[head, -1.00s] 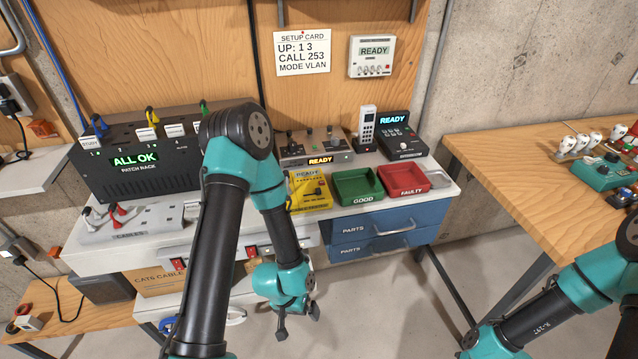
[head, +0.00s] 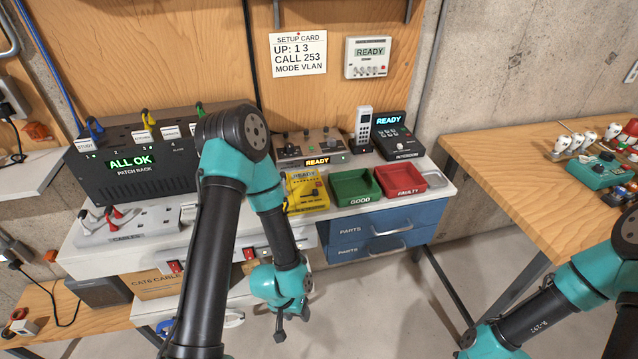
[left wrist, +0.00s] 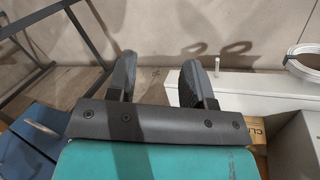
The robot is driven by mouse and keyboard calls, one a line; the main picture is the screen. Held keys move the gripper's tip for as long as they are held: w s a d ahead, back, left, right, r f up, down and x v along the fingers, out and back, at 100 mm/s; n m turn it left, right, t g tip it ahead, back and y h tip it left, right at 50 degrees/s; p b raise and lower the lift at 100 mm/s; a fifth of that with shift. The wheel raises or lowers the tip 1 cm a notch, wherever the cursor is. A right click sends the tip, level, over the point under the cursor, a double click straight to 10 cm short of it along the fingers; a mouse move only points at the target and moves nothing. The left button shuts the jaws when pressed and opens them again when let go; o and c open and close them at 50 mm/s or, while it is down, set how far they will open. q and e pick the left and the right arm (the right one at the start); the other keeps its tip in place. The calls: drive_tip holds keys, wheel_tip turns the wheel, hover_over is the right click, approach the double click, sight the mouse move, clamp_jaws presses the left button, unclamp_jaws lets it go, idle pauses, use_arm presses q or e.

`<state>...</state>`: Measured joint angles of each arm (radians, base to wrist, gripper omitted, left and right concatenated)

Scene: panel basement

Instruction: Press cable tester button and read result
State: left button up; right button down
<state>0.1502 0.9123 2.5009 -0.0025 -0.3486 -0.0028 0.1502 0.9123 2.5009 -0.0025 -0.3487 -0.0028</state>
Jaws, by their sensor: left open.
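The yellow cable tester (head: 307,191) lies on the white bench top, left of the green tray. Its small screen reads READY, and dark controls show below it. My left gripper (head: 281,328) hangs in front of the bench, below its top and apart from the tester. In the left wrist view my left gripper (left wrist: 160,75) has its two fingers spread with nothing between them. The tester is not in the left wrist view. My right arm shows at the lower right of the head view, but its gripper is out of frame.
The green GOOD tray (head: 356,187) and red FAULTY tray (head: 399,180) stand right of the tester. A grey device reading READY (head: 311,146) stands behind the tester. A wooden table (head: 510,165) is at the right.

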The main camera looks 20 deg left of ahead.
use_arm(q)
clamp_jaws()
idle(1.0)
